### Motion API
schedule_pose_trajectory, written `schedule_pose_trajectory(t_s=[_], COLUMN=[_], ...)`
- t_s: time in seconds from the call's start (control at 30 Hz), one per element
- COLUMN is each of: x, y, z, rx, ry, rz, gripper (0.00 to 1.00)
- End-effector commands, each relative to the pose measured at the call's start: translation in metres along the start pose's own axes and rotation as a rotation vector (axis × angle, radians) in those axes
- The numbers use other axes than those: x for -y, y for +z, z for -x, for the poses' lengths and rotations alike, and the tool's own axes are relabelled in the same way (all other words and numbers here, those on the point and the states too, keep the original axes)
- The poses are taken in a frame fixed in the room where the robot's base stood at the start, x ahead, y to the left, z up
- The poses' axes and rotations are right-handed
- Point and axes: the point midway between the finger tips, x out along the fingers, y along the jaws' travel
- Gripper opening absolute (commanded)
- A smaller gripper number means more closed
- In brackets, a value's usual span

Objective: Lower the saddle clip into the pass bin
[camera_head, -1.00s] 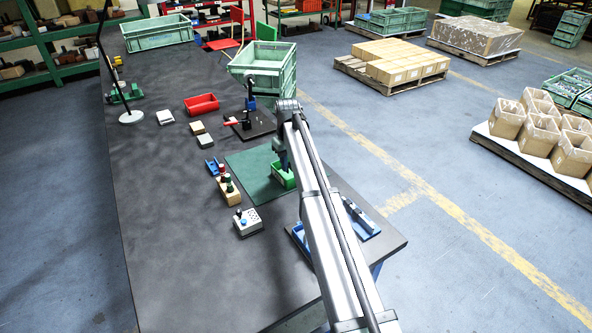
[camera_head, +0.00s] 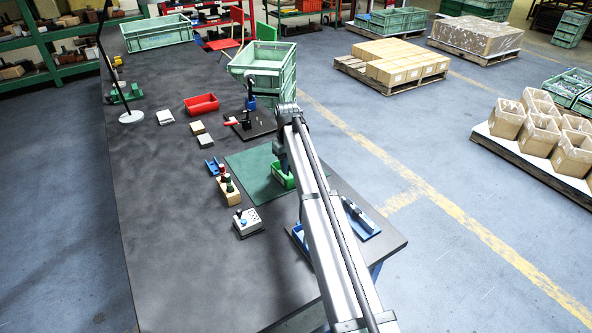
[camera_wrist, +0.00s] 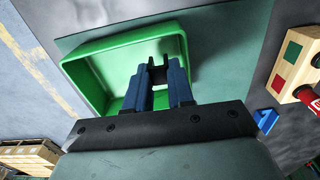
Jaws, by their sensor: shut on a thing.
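The green pass bin (camera_head: 277,179) sits on the dark green mat (camera_head: 250,190), partly hidden behind my arm. In the wrist view the bin (camera_wrist: 85,72) fills the upper left, with its floor and walls visible. My gripper (camera_head: 284,167) points down over the bin; in the wrist view its blue fingers (camera_wrist: 157,75) reach over the bin opening. They are shut on a small dark piece, the saddle clip (camera_wrist: 157,73), which shows only partly between the fingertips. I cannot tell whether the clip touches the bin floor. The clip is hidden in the head view.
A red bin (camera_head: 201,104) lies farther back. The table's left part is clear.

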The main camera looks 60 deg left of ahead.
Motion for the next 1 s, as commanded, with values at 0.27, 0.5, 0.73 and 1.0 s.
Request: schedule_pose_trajectory(t_s=[0.27,0.5,0.73,1.0], x=[0.0,0.0,0.0,0.0], y=[0.0,0.0,0.0,0.0], z=[-0.004,-0.006,-0.009,-0.012], rx=[0.0,0.0,0.0,0.0], ry=[0.0,0.0,0.0,0.0], rz=[0.0,0.0,0.0,0.0], gripper=[0.0,0.0,0.0,0.0])
